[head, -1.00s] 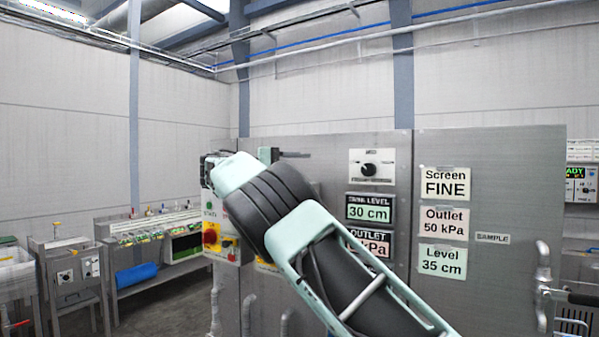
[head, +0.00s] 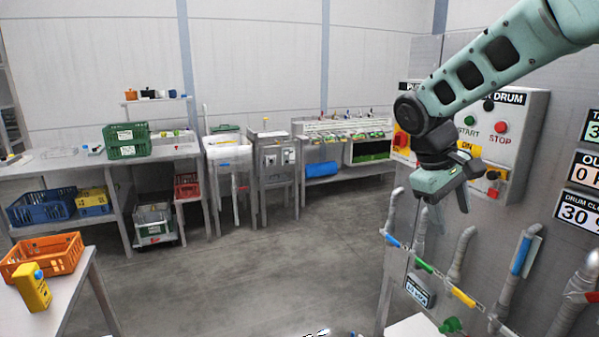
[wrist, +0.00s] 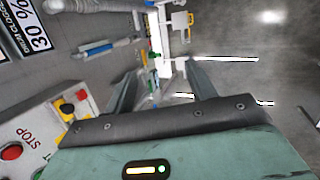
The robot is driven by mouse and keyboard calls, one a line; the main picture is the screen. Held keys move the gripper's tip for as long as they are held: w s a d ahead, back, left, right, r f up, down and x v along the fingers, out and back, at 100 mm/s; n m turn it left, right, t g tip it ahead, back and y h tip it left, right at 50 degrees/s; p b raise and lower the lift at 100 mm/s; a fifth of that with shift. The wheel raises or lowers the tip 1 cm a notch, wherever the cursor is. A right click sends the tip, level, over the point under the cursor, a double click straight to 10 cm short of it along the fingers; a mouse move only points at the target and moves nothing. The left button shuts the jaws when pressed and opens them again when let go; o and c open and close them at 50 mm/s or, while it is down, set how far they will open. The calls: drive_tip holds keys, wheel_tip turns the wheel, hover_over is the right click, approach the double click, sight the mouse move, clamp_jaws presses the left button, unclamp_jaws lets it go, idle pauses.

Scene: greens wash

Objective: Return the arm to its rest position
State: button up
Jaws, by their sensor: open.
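My arm reaches in from the upper right in the head view, and its gripper (head: 449,205) hangs fingers down in front of the control panel. In the wrist view my gripper's two fingers (wrist: 157,92) are spread apart with nothing between them. The fingers look apart from the panel and from the hoses below. Part of the panel behind my arm is hidden.
A drum control panel (head: 528,112) with START and STOP buttons is close beside my gripper. Below it are hoses with coloured handles (head: 462,297). An orange crate (head: 62,247) and a yellow bottle (head: 34,293) stand on a table at left. The middle floor is open.

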drive_tip(key=s+a+f+n+y, duration=0.1)
drive_tip(key=s+a+f, duration=0.2)
drive_tip(key=s, duration=0.6)
drive_tip(key=s+a+f+n+y, duration=0.1)
drive_tip(key=s+a+f+y, duration=0.1)
drive_tip(key=s+a, duration=0.4)
drive_tip(key=s+a+f+y+b, duration=0.1)
drive_tip(key=s+a+f, duration=0.3)
drive_tip(key=s, duration=0.9)
drive_tip(key=shift+s+a+n+y, duration=0.2)
drive_tip(key=shift+a+n+y, duration=0.2)
drive_tip(key=shift+a+y, duration=0.3)
drive_tip(key=shift+f, duration=0.1)
